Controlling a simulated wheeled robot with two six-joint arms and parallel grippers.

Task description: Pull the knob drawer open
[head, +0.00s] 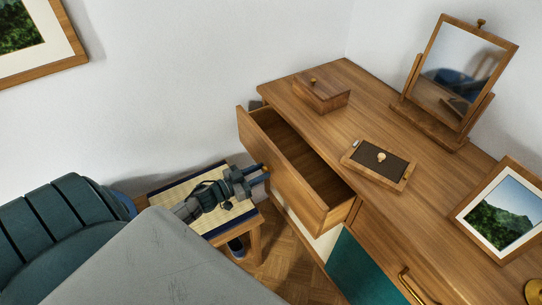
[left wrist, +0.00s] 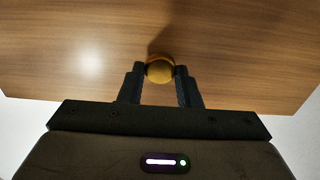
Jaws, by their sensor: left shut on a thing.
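The knob drawer (head: 281,164) is a wooden drawer at the left end of the dresser, standing well out from it with its empty-looking inside visible from above. Its round brass-coloured knob (left wrist: 160,70) sits between the fingers in the left wrist view. My left gripper (head: 262,172) is at the drawer's front and is shut on the knob; it also shows in the left wrist view (left wrist: 160,75). In the head view the fingers mostly hide the knob. My right gripper is not in view.
The wooden dresser (head: 354,115) carries a small wooden box (head: 321,95), a framed tray with a knob (head: 379,165), a tilting mirror (head: 460,70) and a picture frame (head: 502,212). A low stool with a woven top (head: 185,190) stands beneath my left arm.

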